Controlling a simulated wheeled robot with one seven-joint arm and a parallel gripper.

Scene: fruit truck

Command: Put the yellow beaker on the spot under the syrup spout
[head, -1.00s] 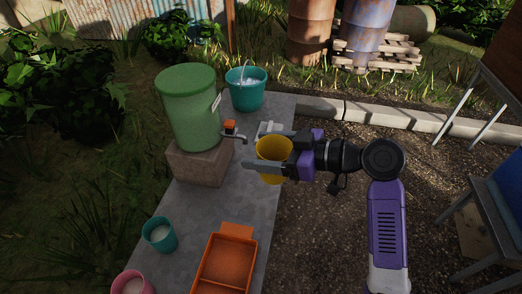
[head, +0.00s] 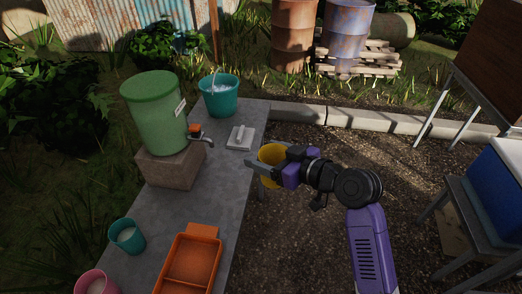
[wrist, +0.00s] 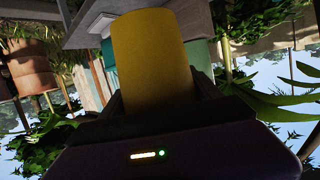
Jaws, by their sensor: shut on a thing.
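My gripper (head: 266,168) is shut on the yellow beaker (head: 271,153), which also fills the middle of the wrist view (wrist: 149,60). In the head view the beaker is held just off the right edge of the grey counter, apart from the spout. The green syrup barrel (head: 155,115) stands on a stone block (head: 172,168) on the counter. Its spout (head: 205,138), with an orange tap handle, sticks out to the right over the counter. The counter below the spout is bare; no marked spot can be made out.
On the grey counter (head: 190,211) are a teal bucket (head: 220,101), a white flat item with a handle (head: 240,138), an orange tray (head: 217,236), a teal cup (head: 127,237) and a pink cup (head: 97,283). A blue box (head: 495,190) stands at the right.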

